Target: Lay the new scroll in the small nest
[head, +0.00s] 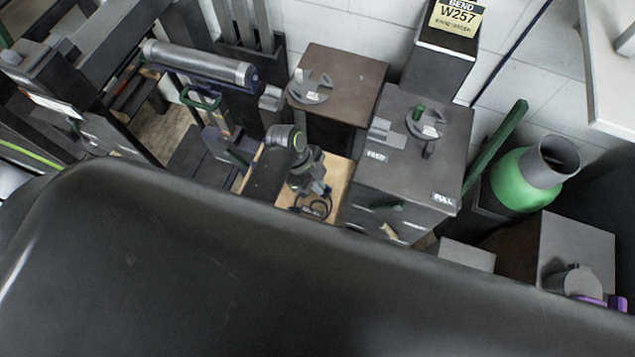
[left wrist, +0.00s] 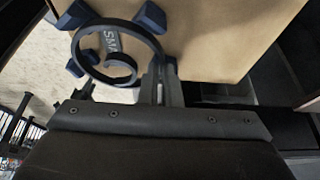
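The new scroll (left wrist: 88,64), a dark flat spiral, lies over the small nest (left wrist: 205,40), a tan board with blue blocks and a partly covered "SMA…" label. In the head view the scroll (head: 326,212) is a small dark ring on the tan board (head: 340,172). My left gripper (head: 313,189) reaches down over the board; in the left wrist view its fingers (left wrist: 160,78) are close together at the scroll's edge and appear shut on it. Whether the scroll rests fully on the board is hard to tell. My right gripper is not in view.
A dark cabinet marked FEED and PULL (head: 405,190) stands right of the board, with a grey round fixture (head: 425,122) on top. A brown-topped stand (head: 350,75) is behind. A green cylinder (head: 510,182) stands at right. A large dark surface fills the head view's foreground.

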